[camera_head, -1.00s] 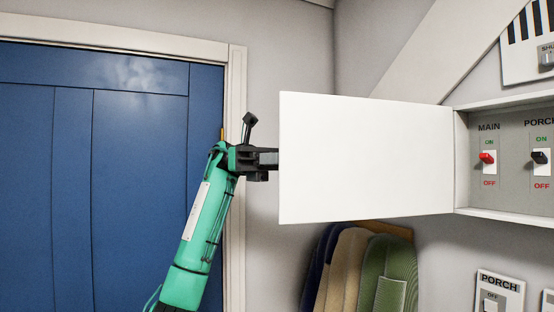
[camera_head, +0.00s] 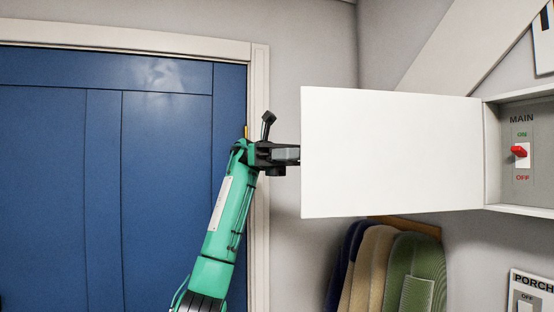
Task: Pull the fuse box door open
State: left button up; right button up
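The white fuse box door (camera_head: 392,152) stands swung wide open to the left of the fuse box (camera_head: 492,150), hinged at the box's left side. Inside the box a red MAIN switch (camera_head: 519,151) shows on a grey panel. My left gripper (camera_head: 290,154) is at the door's free left edge. Its fingertips reach that edge and are partly hidden behind the door, so I cannot tell whether they grip it. My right gripper is not in view.
A blue panelled door (camera_head: 105,180) with a pale frame fills the left. A PORCH switch plate (camera_head: 529,295) is at the lower right. A sloping beam (camera_head: 470,45) runs above.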

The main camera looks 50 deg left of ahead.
pick_arm(q)
jog(key=a, duration=1)
jog(key=shift+w, duration=0.15)
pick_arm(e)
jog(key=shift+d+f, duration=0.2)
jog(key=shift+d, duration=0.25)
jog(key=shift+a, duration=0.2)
pick_arm(q)
jog(key=shift+a, duration=0.1)
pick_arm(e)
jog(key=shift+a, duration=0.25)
pick_arm(q)
jog(key=shift+f, duration=0.1)
